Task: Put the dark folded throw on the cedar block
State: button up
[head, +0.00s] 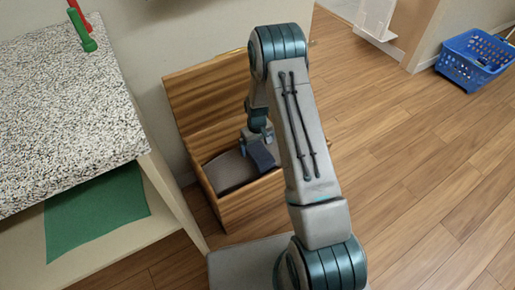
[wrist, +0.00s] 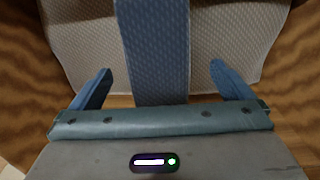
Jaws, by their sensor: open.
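My gripper (head: 257,138) points down into an open wooden chest (head: 250,200). In the wrist view its two blue fingers are apart (wrist: 158,88). A dark blue, textured folded cloth, which looks like the dark throw (head: 262,156), is below the gripper inside the chest. In the wrist view it is a narrow blue band (wrist: 152,45) between the fingers, running up to the top edge. I cannot tell whether the fingers touch it. A pale, textured folded cloth (wrist: 220,45) lies under it; it also shows in the head view (head: 228,172). I cannot make out a separate cedar block.
The chest's raised lid (head: 208,90) stands against the wall. A speckled counter (head: 60,110) is at left, with a green and a red object (head: 84,35) on it and a green cloth (head: 95,212) on the shelf below. A blue basket (head: 474,58) stands far right; the floor between is clear.

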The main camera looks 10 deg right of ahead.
notch_tip(320, 180, up, 7)
jog(key=p, duration=0.2)
notch_tip(320, 180, up, 12)
send_over(257, 150)
jog(key=s, duration=0.4)
jog(key=s+r+m, duration=0.1)
jog(key=s+r, duration=0.7)
jog(key=s, duration=0.3)
jog(key=s+r+m+t, duration=0.1)
jog(key=s+r+m, duration=0.1)
jog(key=s+r, duration=0.6)
jog(key=s, duration=0.4)
jog(key=shift+s+a+r, duration=0.15)
jog(key=shift+r, duration=0.2)
